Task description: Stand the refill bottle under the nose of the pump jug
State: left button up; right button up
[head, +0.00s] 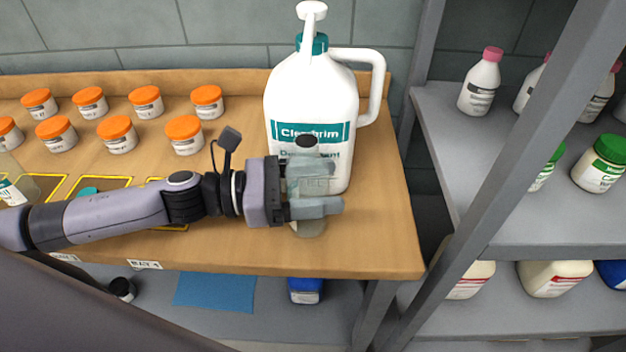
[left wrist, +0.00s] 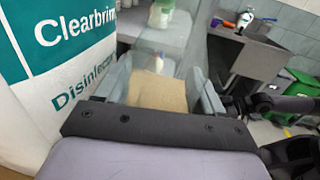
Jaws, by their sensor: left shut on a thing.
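The pump jug (head: 312,97) is large and white with a teal label; it stands at the right end of the wooden bench. Its pump nose (head: 312,10) is at the top, facing roughly toward me. My left gripper (head: 316,190) is shut on the clear refill bottle (head: 308,228), upright right in front of the jug. The bottle's dark round mouth (head: 306,141) shows above the fingers. I cannot tell whether its base touches the bench. In the left wrist view the see-through bottle (left wrist: 158,50) is between the fingers, with the jug (left wrist: 45,70) close on the left.
Several orange-lidded jars (head: 116,134) stand along the back left of the bench (head: 385,240). Another clear bottle (head: 14,190) and a teal cap (head: 88,191) are at the left, by yellow-edged outlines. A grey shelf rack (head: 440,120) with bottles stands at the right.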

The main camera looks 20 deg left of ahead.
jog(key=shift+w+a+r, duration=0.1)
jog(key=shift+w, duration=0.25)
pick_arm(q)
jog(key=shift+d+f, duration=0.1)
jog(key=shift+f, duration=0.15)
jog(key=o, duration=0.7)
jog(key=shift+o, duration=0.2)
